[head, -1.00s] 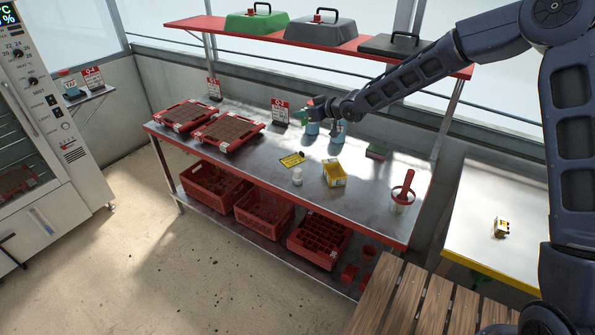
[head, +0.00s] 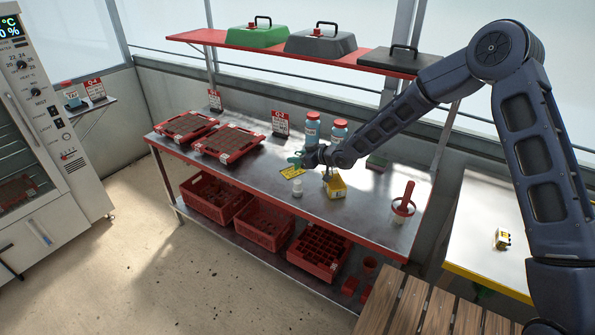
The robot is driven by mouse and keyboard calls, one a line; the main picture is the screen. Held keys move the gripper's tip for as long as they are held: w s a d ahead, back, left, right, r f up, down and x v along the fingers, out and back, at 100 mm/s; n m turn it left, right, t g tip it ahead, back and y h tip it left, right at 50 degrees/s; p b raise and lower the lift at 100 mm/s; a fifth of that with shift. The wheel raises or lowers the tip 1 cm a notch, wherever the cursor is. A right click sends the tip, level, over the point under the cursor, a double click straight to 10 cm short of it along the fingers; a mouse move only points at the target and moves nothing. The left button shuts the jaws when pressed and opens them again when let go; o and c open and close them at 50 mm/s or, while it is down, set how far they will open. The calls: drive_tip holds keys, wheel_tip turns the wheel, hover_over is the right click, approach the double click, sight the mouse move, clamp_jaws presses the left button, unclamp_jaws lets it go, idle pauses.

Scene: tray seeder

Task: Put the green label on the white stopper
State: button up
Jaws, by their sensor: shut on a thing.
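My gripper (head: 305,158) is shut on a small green piece, the green label (head: 294,160), which sticks out to the left of the fingers. It is held above the metal bench, behind and slightly above the white stopper in the picture. The white stopper (head: 297,188) looks like a small upright white cylinder on the bench, near the front edge. The gripper and label are apart from it. The fingers are small and partly hidden by the wrist.
A yellow card (head: 291,172) lies just behind the stopper. A yellow box (head: 337,188) stands to its right, close under my wrist. Two blue bottles (head: 312,130) with red caps stand behind. Red seed trays (head: 228,141) sit at the left. The bench front left of the stopper is clear.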

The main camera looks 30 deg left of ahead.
sight(297, 169)
drive_tip(key=shift+f, duration=3.05)
drive_tip(key=shift+f, duration=0.15)
drive_tip(key=o, duration=1)
drive_tip(key=shift+c, duration=0.2)
drive_tip(key=shift+r, duration=0.2)
drive_tip(key=v, duration=1.2)
drive_tip(key=shift+f, duration=0.1)
